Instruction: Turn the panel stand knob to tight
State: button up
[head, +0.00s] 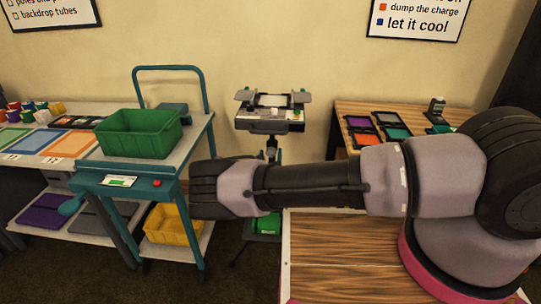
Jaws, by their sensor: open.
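What looks like the panel stand (262,126) is at the back centre in the head view, against the wall. It has a dark head with a pale panel and side flaps on top, on a thin post. Small orange and green spots show on its head. I cannot tell which part is the knob or how it is turned. My arm crosses in front of the stand's lower part and hides much of the post. My gripper is not visible in this view.
A teal cart (197,148) with a green bin (140,133) on top and a yellow bin (168,226) below stands left of the stand. A wooden table (350,107) with coloured trays is at the back right. A wooden top (340,262) lies below my arm.

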grip_shut()
jog(key=m, duration=0.4)
jog(key=shift+d+m, duration=0.1)
jog(key=shift+m, duration=0.3)
jog(key=m, duration=0.4)
jog(key=shift+m, duration=0.3)
jog(key=m, duration=0.4)
jog(key=shift+d+f, duration=0.1)
jog(key=shift+f+m, duration=0.1)
jog(key=shift+m, duration=2.1)
jog(key=shift+s, duration=0.1)
